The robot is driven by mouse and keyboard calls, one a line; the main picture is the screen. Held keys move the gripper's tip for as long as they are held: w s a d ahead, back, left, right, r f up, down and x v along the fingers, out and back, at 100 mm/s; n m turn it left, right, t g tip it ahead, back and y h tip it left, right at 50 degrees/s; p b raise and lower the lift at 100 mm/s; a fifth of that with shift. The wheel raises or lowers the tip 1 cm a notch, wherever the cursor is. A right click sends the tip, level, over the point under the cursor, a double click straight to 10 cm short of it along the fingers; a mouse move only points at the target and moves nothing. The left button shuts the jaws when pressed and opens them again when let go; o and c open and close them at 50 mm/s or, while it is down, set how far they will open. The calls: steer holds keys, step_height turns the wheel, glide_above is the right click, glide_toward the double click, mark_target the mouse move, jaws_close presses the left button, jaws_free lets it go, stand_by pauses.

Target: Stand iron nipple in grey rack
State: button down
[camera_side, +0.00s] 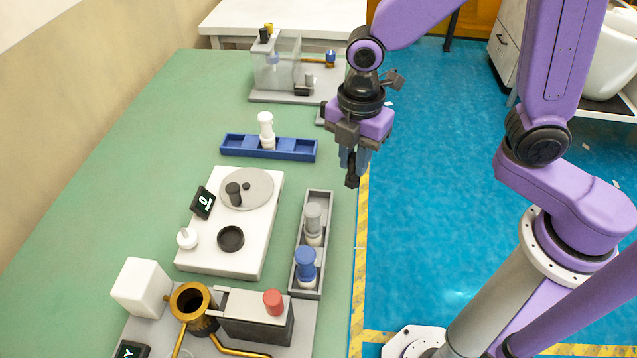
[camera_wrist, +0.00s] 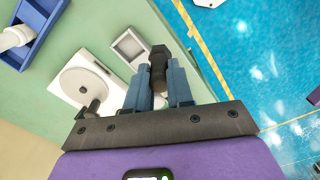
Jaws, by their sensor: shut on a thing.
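My gripper (camera_side: 353,165) hangs above the right edge of the green table. It is shut on the dark iron nipple (camera_side: 352,180), which points down between the fingers. In the wrist view the nipple (camera_wrist: 158,62) sits between the blue-grey fingertips (camera_wrist: 159,85), its wider end outward. The grey rack (camera_side: 327,215) lies on the table, below and left of the gripper in the side view. It holds a grey fitting (camera_side: 313,217) and a blue-topped fitting (camera_side: 305,263), both upright; its far end looks empty. Part of the rack (camera_wrist: 117,42) shows in the wrist view beside the nipple.
A blue rack (camera_side: 232,144) with an upright white fitting (camera_side: 266,130) lies behind. A white station (camera_side: 252,255) with a grey disc and dark parts stands left of the grey rack. A red-topped block (camera_side: 255,318) and brass cup (camera_side: 190,300) are in front. A clear-walled fixture (camera_side: 277,68) stands at the back.

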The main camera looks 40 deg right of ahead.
steer(key=w+a+f, duration=0.1)
steer(key=w+f, duration=0.1)
steer(key=w+a+f, duration=0.1)
steer(key=w+f, duration=0.1)
steer(key=w+a+f, duration=0.1)
steer(key=f, duration=0.1)
steer(key=shift+w+a+f, duration=0.15)
steer(key=shift+w+f, duration=0.2)
steer(key=shift+w, duration=0.05)
steer(key=shift+f, duration=1.5)
steer(key=shift+f, duration=0.15)
steer(key=c, duration=1)
jaws_free()
step_height(320, 180, up, 12)
steer(key=shift+r, duration=0.2)
steer(key=s+d+r+m, duration=0.1)
steer(key=s+d+m, duration=0.3)
steer(key=s+d, duration=0.4)
steer(key=s+d+r+m, duration=0.1)
steer(key=s+d+m, duration=0.4)
steer(key=s, duration=0.9)
steer(key=d, duration=0.3)
steer(key=shift+s+d+r, duration=0.3)
steer(key=shift+d, duration=0.05)
